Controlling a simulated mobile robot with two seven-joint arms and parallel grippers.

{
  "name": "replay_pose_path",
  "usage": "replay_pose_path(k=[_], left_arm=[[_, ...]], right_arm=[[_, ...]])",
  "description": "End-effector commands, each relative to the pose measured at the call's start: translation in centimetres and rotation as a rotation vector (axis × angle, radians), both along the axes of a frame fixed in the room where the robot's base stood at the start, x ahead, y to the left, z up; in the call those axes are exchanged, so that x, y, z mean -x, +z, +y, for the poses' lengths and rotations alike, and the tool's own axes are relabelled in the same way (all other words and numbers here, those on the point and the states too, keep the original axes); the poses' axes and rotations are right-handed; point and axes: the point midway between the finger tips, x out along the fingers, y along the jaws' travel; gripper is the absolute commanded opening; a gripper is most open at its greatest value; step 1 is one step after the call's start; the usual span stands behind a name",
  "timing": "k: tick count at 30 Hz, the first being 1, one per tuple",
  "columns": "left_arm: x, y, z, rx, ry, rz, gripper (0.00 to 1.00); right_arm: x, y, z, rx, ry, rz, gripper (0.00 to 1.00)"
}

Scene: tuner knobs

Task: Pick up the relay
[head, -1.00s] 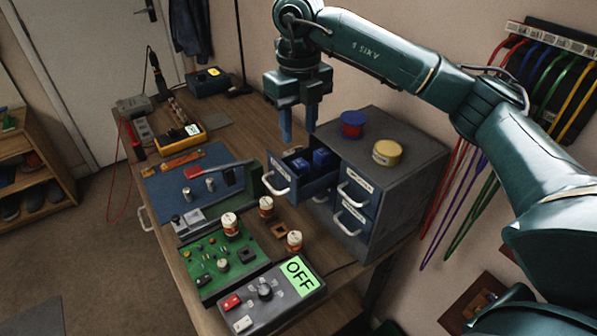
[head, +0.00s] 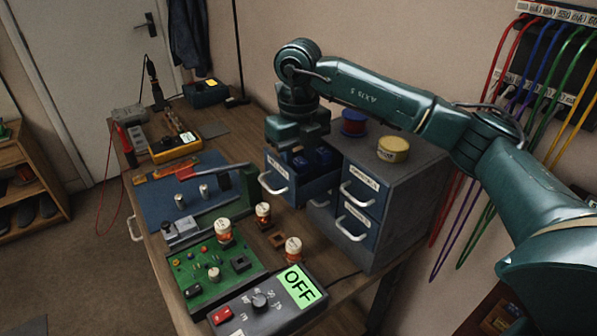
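An open drawer (head: 293,190) of the grey cabinet holds small dark blue blocks (head: 323,158), which look like the relays; the drawer label is too small to read surely. My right gripper (head: 300,152) points straight down over this drawer, its palm just above the blocks. Its blue fingers reach down among the blocks and blend with them. I cannot tell whether the fingers are apart or closed on a block. My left gripper is not in view.
The grey cabinet (head: 395,185) has shut drawers right of the open one. A blue spool (head: 353,123) and a yellow-lidded tin (head: 393,149) stand on top.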

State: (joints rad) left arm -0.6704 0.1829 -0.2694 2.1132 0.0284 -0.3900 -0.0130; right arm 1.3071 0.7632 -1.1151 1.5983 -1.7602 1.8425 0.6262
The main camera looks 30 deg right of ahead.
Motion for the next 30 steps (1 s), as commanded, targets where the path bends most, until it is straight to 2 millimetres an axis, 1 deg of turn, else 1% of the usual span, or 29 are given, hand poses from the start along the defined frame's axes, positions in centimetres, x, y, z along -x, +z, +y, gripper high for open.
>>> replay_pose_path(k=[1,2,10,16,19,23,30], left_arm=[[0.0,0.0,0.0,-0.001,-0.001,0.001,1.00],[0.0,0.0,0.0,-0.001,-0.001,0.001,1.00],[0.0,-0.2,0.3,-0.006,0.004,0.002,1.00],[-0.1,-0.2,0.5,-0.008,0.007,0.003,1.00],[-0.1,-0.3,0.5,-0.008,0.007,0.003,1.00],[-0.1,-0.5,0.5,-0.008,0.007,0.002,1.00],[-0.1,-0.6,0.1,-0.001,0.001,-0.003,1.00]], right_arm=[[0.0,0.0,0.0,0.000,0.000,0.000,0.30],[0.0,0.0,0.0,0.000,0.000,0.000,0.28],[0.0,0.0,0.0,0.000,0.000,0.000,0.05],[0.0,0.1,0.0,0.000,-0.001,-0.001,0.04],[0.0,0.5,0.0,-0.001,-0.001,-0.002,0.04],[-0.1,2.3,0.0,-0.002,-0.001,-0.005,0.04],[-0.1,7.2,0.0,-0.002,-0.001,-0.005,0.04]])
